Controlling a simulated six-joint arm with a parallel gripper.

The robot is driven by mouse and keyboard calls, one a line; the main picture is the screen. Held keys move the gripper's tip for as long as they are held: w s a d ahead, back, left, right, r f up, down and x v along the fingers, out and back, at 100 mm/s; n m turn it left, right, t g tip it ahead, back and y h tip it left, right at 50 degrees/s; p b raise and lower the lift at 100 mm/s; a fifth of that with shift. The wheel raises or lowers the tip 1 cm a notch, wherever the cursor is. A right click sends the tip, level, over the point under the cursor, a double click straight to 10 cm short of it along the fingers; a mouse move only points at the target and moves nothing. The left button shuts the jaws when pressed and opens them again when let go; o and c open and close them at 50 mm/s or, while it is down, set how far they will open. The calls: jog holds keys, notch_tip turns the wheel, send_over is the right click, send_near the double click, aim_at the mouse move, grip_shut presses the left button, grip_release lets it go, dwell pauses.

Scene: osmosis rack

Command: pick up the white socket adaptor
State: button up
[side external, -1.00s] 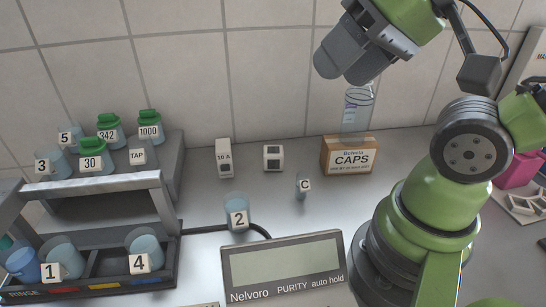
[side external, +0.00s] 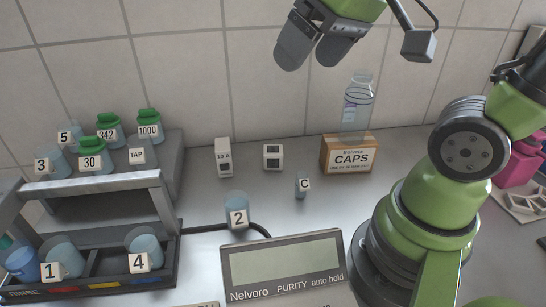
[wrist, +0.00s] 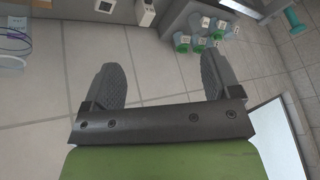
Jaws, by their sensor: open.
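The white socket adaptor (side external: 273,157) is a small white cube with dark sockets. It stands on the grey bench near the tiled wall in the side external view, between a tall white block marked 10 A and the CAPS box. My gripper (side external: 312,60) is high above it and a little to the right. The gripper is open and empty, and its two dark fingers (wrist: 162,75) are spread in the wrist view.
The 10 A block (side external: 224,157) stands left of the adaptor. A clear bottle (side external: 357,105) stands on the CAPS box (side external: 348,155) to the right. A small C vial (side external: 302,186), cup 2 (side external: 237,212) and the meter (side external: 283,268) are in front. A rack (side external: 168,215) fills the left.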

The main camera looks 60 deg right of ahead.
jog(key=w+d+f+n+g, duration=0.2)
jog(key=w+d+f+n, duration=0.15)
jog(key=w, duration=0.35)
jog(key=n+g+h, duration=0.1)
jog(key=n+g, duration=0.3)
jog(key=n, duration=0.2)
send_over(273, 149)
jog(key=shift+m, duration=0.25)
jog(key=f, duration=1.7)
jog(key=shift+s+f, duration=0.1)
jog(key=shift+s, duration=0.25)
notch_tip(273, 149, down, 5)
jog(key=shift+r, duration=0.2)
jog(key=f, duration=0.5)
jog(key=shift+w+f, duration=0.35)
jog(key=c, duration=1)
